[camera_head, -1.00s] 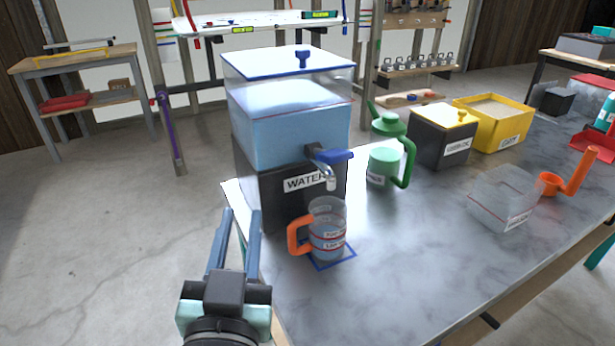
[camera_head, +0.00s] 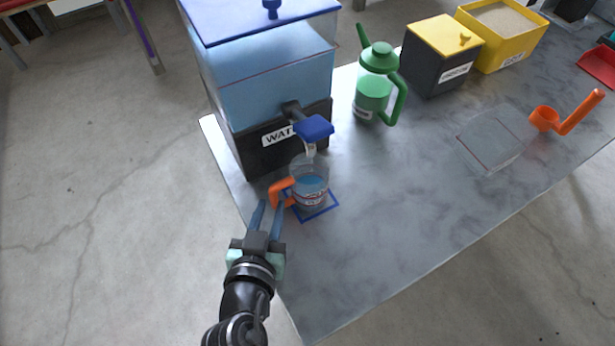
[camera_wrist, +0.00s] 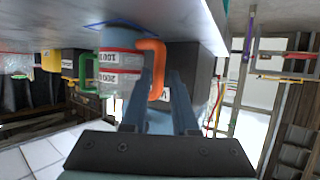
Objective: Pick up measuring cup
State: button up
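The measuring cup (camera_head: 312,190) is clear with an orange handle (camera_head: 275,194) and red marks. It stands under the spout of the water dispenser (camera_head: 265,100), on a blue square outline (camera_head: 327,209), and holds some bluish liquid. My gripper (camera_head: 272,202) is at the handle, left of the cup. In the wrist view my gripper (camera_wrist: 160,78) has its two fingers apart, with the orange handle (camera_wrist: 157,60) at or between the tips. The cup (camera_wrist: 118,68) shows beside the left finger. I cannot tell whether a finger touches the handle.
A green-lidded pitcher (camera_head: 376,90), a dark box with a yellow lid (camera_head: 440,65), a yellow bin (camera_head: 510,45), a clear container (camera_head: 490,145) and an orange scoop (camera_head: 560,120) stand to the right. The front of the grey counter (camera_head: 390,230) is clear.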

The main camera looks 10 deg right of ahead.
jog(key=shift+x, duration=3.5)
jog(key=shift+d+r, duration=0.1)
jog(key=shift+r, duration=0.15)
jog(key=shift+c, duration=0.4)
grip_shut()
